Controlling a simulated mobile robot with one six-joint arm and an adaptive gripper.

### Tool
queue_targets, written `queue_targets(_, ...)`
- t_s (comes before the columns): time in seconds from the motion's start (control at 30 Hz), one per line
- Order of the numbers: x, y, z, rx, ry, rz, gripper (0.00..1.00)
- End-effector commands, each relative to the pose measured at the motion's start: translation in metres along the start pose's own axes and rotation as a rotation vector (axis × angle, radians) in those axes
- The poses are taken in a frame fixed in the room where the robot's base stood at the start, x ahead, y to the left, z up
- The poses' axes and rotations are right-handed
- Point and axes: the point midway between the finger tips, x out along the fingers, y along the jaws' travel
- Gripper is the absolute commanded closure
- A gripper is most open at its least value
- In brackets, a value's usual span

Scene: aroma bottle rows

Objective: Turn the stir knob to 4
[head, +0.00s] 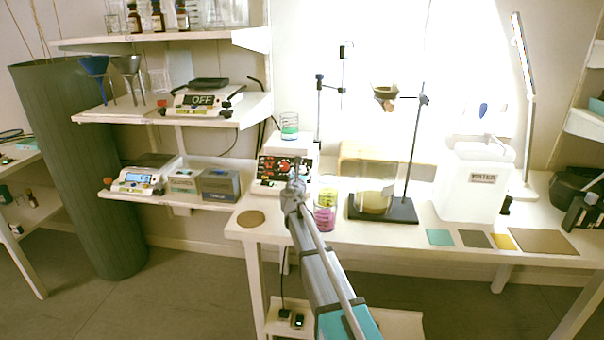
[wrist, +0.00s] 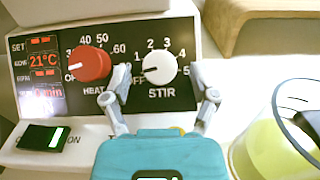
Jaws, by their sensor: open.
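The white STIR knob (wrist: 160,68) is on the black panel in the wrist view, with a scale from OFF at lower left up to 5 at right. Its dark mark points left, towards the OFF side; the exact setting is hard to read. My gripper (wrist: 160,80) is open, with one fingertip on each side of the knob; I cannot tell whether either touches it. The red HEAT knob (wrist: 90,64) is just left of the left finger. In the head view my gripper (head: 296,178) is in front of the stirrer panel (head: 272,168), partly hiding it.
A beaker of yellow liquid (wrist: 275,150) stands close right of my gripper in the wrist view. A green-lit switch (wrist: 44,138) is at lower left.

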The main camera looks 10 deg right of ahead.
Motion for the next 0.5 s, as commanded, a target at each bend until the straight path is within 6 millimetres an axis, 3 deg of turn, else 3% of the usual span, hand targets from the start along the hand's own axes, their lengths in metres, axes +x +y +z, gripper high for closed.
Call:
queue_targets(0.3,0.0009,-0.0005,0.0000,0.000,0.000,0.000,0.26)
queue_targets(0.5,0.0010,-0.0009,0.0000,0.000,0.000,-0.001,0.63)
